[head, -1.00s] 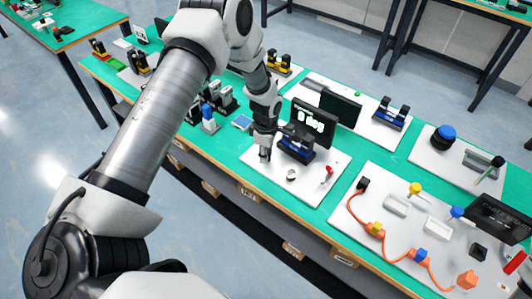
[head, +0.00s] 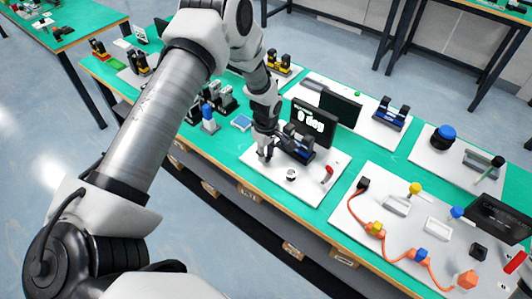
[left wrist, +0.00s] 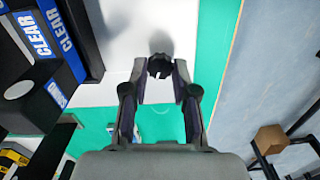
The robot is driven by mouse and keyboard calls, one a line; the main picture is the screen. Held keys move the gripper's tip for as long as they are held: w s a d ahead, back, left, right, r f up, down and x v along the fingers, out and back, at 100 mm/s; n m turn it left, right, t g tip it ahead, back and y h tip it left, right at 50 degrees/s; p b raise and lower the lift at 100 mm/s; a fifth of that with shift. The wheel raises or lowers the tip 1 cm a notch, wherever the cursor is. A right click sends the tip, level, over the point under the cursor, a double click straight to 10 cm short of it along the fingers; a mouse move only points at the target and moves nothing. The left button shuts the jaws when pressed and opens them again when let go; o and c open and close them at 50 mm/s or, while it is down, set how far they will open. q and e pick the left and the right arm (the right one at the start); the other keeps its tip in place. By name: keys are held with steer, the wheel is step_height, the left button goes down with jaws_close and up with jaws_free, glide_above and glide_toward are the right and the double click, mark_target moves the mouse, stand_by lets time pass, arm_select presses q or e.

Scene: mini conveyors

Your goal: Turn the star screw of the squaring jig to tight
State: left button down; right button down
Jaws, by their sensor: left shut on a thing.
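The squaring jig stands on a white board (head: 318,187), with a dark blue-and-black block (head: 297,146) in front of a black screen (head: 314,122) that seems to read "0 deg". In the left wrist view its dark block (left wrist: 40,90) with blue labels, two reading "CLEAR", fills the upper left. The dark star screw (left wrist: 160,66) sits between my left fingertips there. My left gripper (head: 265,153) is at the board's left part, beside the block, shut on the screw. The gripper largely hides the screw in the head view. My right gripper is out of view.
A small silver round part (head: 291,174) and a red lever (head: 328,173) are on the board's front. Blue and grey parts (head: 209,122) stand left of it on the green table. A board with an orange cable (head: 396,250) lies to the right.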

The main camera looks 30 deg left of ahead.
arm_select(q)
steer(key=m, duration=0.5)
steer(key=shift+s+f+m+b, duration=0.1)
steer(key=shift+f+m+b, duration=0.05)
steer(key=shift+m+b, duration=0.2)
steer(key=m+b, duration=0.1)
steer(key=m, duration=0.4)
steer(key=shift+d+m, duration=0.1)
steer(key=shift+m, duration=0.25)
steer(key=c, duration=0.9)
jaws_free()
steer(key=shift+w, duration=0.2)
